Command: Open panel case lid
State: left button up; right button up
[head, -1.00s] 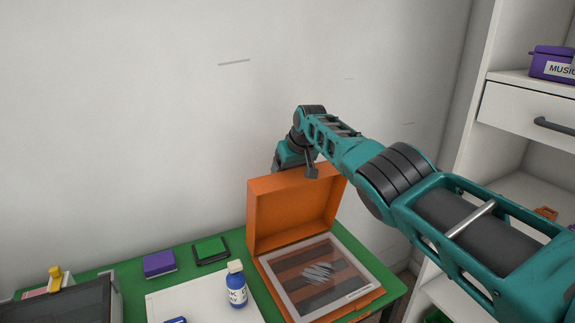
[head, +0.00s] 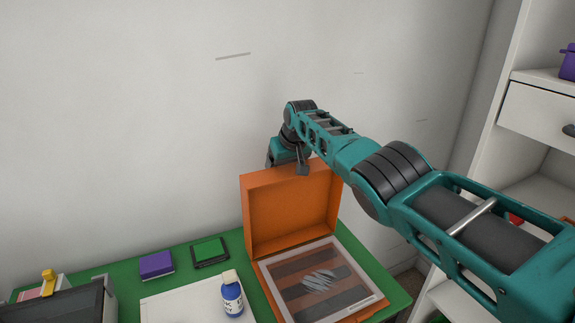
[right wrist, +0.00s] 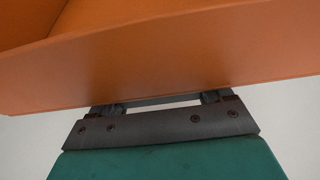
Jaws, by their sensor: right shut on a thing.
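The orange panel case (head: 380,304) sits on the green table, with its lid (head: 290,215) raised, standing roughly upright at the back. A framed panel with dark stripes and a pale scribbled patch (head: 318,280) lies in the case. My right gripper (head: 302,168) is at the lid's top edge, reached by the teal arm from the right. In the right wrist view the lid (right wrist: 180,60) spans the picture and my right gripper (right wrist: 160,101) is shut on its edge; the fingertips are mostly hidden by the lid. My left gripper is out of view.
A blue ink bottle (head: 232,298) stands on a white sheet (head: 180,302) left of the case. A wall is close behind the table; a white shelf (head: 540,115) stands at right.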

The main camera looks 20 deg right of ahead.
jog(key=shift+s+a+f, duration=0.1)
jog(key=shift+f, duration=0.2)
jog(key=o, duration=1.4)
jog(key=shift+r, duration=0.15)
jog(key=shift+r, duration=0.1)
jog(key=shift+p+v, duration=0.7)
jog(key=shift+v, duration=0.3)
jog(key=v, duration=1)
jog(key=shift+s+r+p, duration=0.1)
jog(key=shift+r+p, duration=0.15)
jog(key=shift+p, duration=0.1)
